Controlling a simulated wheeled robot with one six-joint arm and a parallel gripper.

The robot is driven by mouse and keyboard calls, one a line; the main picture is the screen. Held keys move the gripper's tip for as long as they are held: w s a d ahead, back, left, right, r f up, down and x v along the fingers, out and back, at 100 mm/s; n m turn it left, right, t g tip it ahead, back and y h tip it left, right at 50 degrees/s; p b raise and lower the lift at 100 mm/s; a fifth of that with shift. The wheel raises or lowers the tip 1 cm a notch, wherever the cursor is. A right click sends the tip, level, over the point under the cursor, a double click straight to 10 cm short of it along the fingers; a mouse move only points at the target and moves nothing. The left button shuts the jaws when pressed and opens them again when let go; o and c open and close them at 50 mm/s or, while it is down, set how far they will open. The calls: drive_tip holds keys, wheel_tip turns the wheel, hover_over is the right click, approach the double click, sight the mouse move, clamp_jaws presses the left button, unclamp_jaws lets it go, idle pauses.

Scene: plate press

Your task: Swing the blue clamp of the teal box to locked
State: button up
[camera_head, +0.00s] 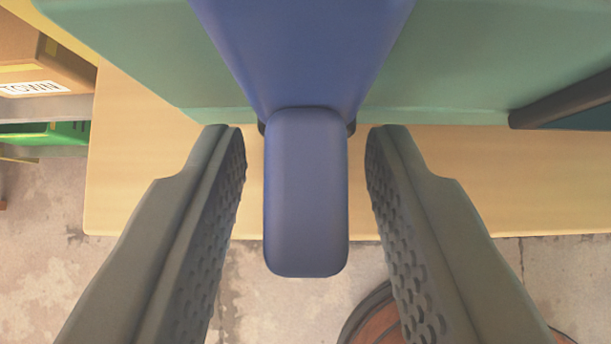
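The blue clamp (305,190) hangs down from the top middle of the view, with its rounded end between my fingers. Its wider upper part lies against the teal box (480,55), which fills the top of the view. My gripper (306,140) is open, one finger on each side of the clamp end. A visible gap separates each finger pad from the clamp, so neither appears to touch it. The clamp's upper end and most of the box are out of view.
The box is over a light wooden table (140,165). A dark bar (565,100) is at the right by the box. Cardboard (35,60) and green (45,133) boxes sit on a shelf at the left. A round brown object (375,320) is low on the floor.

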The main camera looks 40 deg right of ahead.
drive_tip(key=v, duration=1.7)
drive_tip(key=shift+r, duration=0.15)
drive_tip(key=shift+s+a, duration=0.1)
